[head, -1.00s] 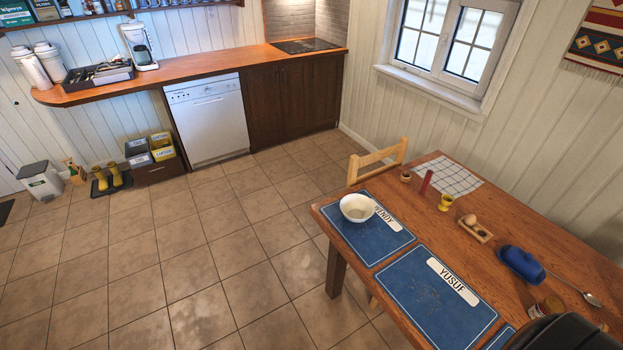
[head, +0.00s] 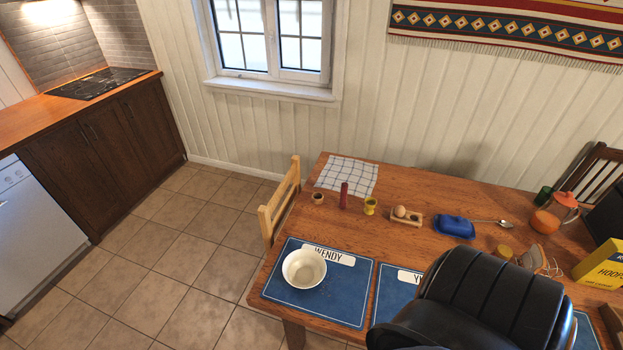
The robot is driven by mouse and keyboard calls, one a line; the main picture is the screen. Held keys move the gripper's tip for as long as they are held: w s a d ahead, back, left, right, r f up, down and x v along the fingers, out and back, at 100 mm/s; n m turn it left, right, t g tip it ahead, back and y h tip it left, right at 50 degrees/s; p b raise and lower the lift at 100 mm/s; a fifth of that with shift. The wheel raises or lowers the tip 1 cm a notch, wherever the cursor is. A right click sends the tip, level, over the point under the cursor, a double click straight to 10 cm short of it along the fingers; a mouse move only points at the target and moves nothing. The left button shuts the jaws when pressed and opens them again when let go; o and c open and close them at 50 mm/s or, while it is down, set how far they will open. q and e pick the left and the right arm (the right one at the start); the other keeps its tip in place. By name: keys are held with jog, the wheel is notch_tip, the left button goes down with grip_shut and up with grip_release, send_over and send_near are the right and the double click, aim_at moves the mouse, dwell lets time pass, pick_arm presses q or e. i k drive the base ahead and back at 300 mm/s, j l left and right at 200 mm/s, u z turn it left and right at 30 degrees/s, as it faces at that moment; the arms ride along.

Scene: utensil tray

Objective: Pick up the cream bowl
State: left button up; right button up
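The cream bowl (head: 304,268) sits upright on the blue placemat labelled WENDY (head: 337,302), near the left end of the wooden table. It looks empty apart from a darker patch at its bottom. Neither of my grippers shows in the head view, and nothing touches the bowl except the mat under it.
The table (head: 455,190) also holds a checked cloth (head: 347,176), a red cylinder (head: 344,196), a yellow egg cup (head: 370,206), an egg holder (head: 406,216) and a blue covered dish (head: 454,226). A black chair (head: 490,300) blocks the front right. A wooden chair (head: 282,205) stands at the left end.

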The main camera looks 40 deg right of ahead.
aim_at(302, 269)
jog(key=i+j+z, duration=0.15)
jog(key=z, duration=0.3)
jog(key=i+j+z, duration=0.3)
jog(key=z, duration=0.15)
jog(key=i+j+z, duration=0.15)
jog(key=j+z, duration=0.15)
jog(key=z, duration=0.15)
jog(key=i+j+z, duration=0.1)
jog(key=j+z, duration=0.65)
jog(key=z, duration=0.15)
jog(key=j+z, duration=0.45)
